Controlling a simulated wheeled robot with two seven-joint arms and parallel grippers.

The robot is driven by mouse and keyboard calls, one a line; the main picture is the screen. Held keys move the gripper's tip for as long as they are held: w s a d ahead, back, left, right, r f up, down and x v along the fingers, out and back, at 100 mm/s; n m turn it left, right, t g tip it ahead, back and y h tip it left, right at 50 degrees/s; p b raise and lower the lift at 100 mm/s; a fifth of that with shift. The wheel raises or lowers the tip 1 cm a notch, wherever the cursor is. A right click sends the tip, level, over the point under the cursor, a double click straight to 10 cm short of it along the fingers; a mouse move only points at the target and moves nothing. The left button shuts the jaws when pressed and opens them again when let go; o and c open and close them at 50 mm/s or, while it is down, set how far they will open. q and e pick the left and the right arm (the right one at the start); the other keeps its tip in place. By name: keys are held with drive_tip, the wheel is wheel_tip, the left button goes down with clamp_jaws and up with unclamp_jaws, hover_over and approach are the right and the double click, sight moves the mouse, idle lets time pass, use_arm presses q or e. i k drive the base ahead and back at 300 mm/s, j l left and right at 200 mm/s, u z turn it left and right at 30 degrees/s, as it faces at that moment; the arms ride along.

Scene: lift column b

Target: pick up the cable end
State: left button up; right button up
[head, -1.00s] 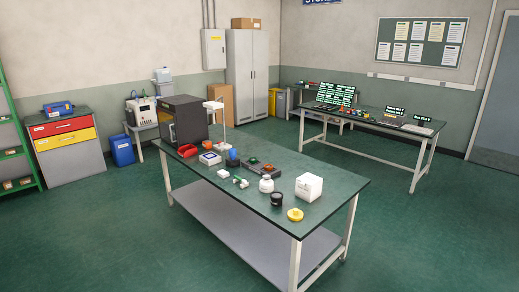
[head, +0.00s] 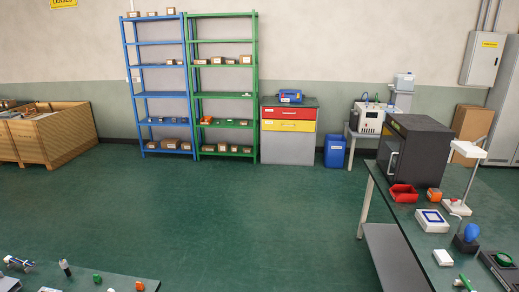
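No cable end that I can make out shows in the head view. Small items lie on the table corner (head: 135,280) at the bottom left, among them a blue and white item (head: 18,263), but they are too small or cut off to tell. On the green-topped workbench (head: 385,200) at the right, a green and white item (head: 466,283) lies near the bottom edge, and I cannot tell what it is. Neither of my grippers is in view.
Blue shelves (head: 160,95) and green shelves (head: 225,97) stand at the back wall, beside a drawer cabinet (head: 288,132). A wooden crate (head: 60,135) is at the far left. A black oven-like box (head: 422,150) stands on the workbench. The middle floor is clear.

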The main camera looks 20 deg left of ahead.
sight(64, 264)
drive_tip(key=i+u, duration=0.3)
drive_tip(key=i, duration=0.55)
drive_tip(key=i+l+u, duration=0.1)
drive_tip(key=i+u, duration=0.15)
drive_tip(key=i, duration=0.6)
drive_tip(key=i+u, duration=0.25)
drive_tip(key=u, duration=0.2)
drive_tip(key=i+u, duration=0.25)
drive_tip(key=u, duration=0.15)
drive_tip(key=i+l+u, duration=0.15)
drive_tip(key=u, duration=0.3)
drive_tip(key=i+l+u, duration=0.25)
drive_tip(key=u, duration=0.15)
drive_tip(key=i, duration=0.05)
